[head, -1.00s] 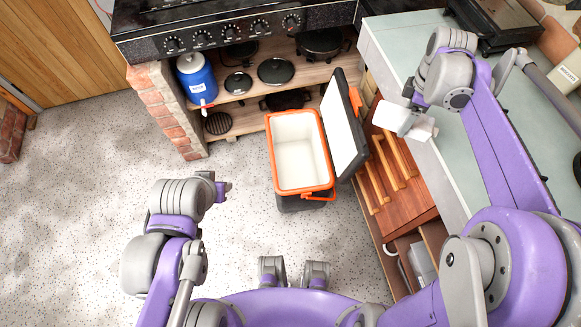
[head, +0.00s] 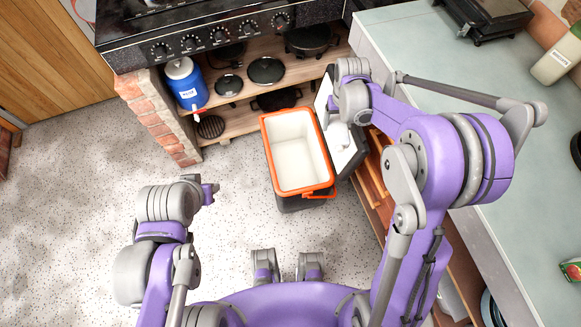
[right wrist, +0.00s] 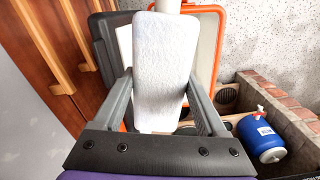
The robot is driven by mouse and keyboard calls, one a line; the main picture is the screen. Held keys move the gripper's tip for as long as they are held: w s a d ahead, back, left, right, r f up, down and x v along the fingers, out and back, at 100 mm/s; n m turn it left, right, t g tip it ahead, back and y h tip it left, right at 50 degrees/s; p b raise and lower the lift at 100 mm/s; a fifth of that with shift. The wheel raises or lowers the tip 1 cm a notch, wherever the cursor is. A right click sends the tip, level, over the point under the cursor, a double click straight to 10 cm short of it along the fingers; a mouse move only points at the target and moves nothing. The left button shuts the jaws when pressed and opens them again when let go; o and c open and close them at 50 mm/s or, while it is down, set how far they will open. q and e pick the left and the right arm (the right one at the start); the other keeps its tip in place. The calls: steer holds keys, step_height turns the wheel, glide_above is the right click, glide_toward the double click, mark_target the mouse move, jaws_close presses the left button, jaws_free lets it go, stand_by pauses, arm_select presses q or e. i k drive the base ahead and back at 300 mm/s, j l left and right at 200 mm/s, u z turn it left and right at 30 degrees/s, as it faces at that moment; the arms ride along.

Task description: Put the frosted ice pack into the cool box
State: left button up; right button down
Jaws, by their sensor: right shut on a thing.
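The frosted ice pack (right wrist: 165,65) is a pale, rough-surfaced slab between the two fingers of my right gripper (right wrist: 163,100) in the right wrist view. In the head view my right gripper (head: 335,112) is over the open lid of the cool box, and the pack (head: 342,136) shows small and pale in front of that lid. The cool box (head: 298,150) stands open on the floor, with an orange rim, white empty inside and dark body. Its rim (right wrist: 220,15) is partly hidden behind the pack in the right wrist view. My left gripper (head: 207,190) is left of the box, its fingers unclear.
The hinged lid (head: 347,160) stands up at the box's right side, close to my right arm. The counter (head: 450,90) and wooden drawers lie to the right. A shelf with a blue jug (head: 186,82) and pans is behind. The speckled floor at left is clear.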

mark_target(293, 157)
steer(key=i+j+u, duration=0.1)
steer(key=j, duration=0.25)
steer(key=i+j+u, duration=0.1)
steer(key=i+j, duration=0.2)
steer(key=i+j+u, duration=0.15)
steer(key=j, duration=0.25)
